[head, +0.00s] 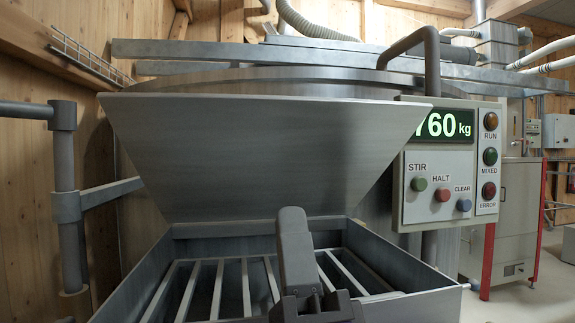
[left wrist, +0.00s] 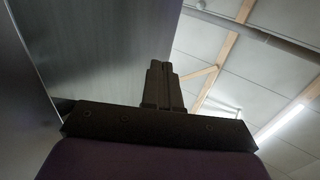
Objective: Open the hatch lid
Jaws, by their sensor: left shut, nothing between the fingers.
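The hatch lid (head: 270,150) looks to be the broad grey metal panel standing raised behind the hatch box, wide at the top and narrow at its lower edge. The hatch box (head: 400,262) below is open at the top, and its grate bars (head: 246,285) show. My left gripper (head: 292,213) is in front of the lid's lower edge, above the grate, fingers pointing up. In the left wrist view its fingers (left wrist: 163,68) are together and empty, and a grey metal surface, probably the lid (left wrist: 100,50), is close by on the left. Touching cannot be told. My right gripper is not seen.
A control panel (head: 438,218) with a weight display (head: 445,125) and buttons stands right of the lid. A bent dark pipe (head: 432,65) rises behind it. Grey rails (head: 65,160) stand at the left. Open floor (head: 535,300) shows at the far right.

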